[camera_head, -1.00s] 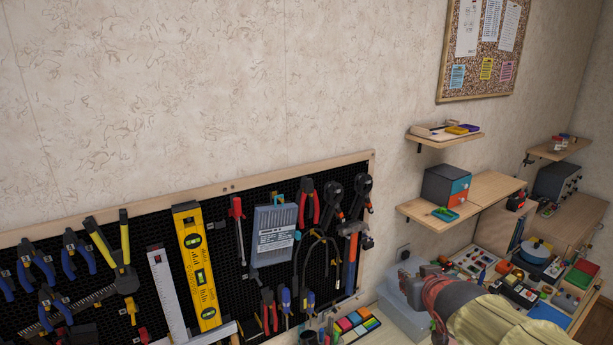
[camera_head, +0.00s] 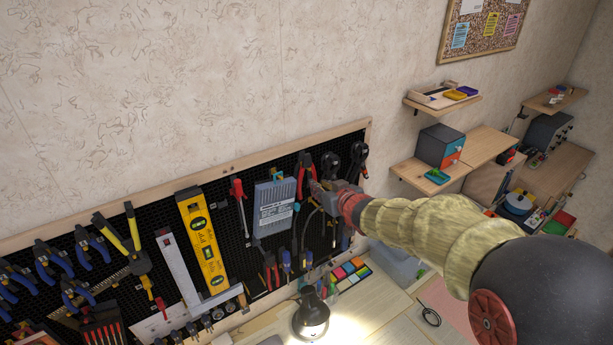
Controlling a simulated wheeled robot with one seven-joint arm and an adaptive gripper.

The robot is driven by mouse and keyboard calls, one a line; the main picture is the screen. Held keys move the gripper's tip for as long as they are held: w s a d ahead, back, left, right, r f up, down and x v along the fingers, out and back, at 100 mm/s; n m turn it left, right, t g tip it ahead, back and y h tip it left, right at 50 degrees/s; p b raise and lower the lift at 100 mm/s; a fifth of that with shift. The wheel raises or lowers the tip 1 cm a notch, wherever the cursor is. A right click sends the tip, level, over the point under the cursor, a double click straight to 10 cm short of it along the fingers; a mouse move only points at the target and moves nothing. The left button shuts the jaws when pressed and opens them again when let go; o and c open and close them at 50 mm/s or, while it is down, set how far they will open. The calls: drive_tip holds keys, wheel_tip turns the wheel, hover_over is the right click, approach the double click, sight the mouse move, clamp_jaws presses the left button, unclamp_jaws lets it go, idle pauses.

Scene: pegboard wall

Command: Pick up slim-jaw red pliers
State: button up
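Red-handled pliers (camera_head: 304,174) hang at the upper middle-right of the black pegboard, handles up. A second red-handled pair (camera_head: 271,272) hangs lower, left of blue-handled tools. The jaws are too small to tell which pair is slim-jawed. My gripper (camera_head: 317,188) is at the pegboard, just right of the upper pair's lower part, and overlaps it slightly in the picture. Whether it touches the pliers, and whether its fingers are open or shut, is too small to tell.
A grey case (camera_head: 274,207) hangs left of the upper pliers. Black-headed tools (camera_head: 331,158) hang close on the right. A lit lamp (camera_head: 311,316) stands on the bench below, near colored blocks (camera_head: 347,272).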

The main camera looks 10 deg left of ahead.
drive_tip(key=x, duration=0.4)
drive_tip(key=shift+r+p, duration=0.15)
drive_tip(key=shift+p, duration=0.15)
drive_tip(key=shift+c, duration=0.6)
drive_tip(key=c, duration=0.4)
drive_tip(key=shift+w+a+r, duration=0.1)
clamp_jaws()
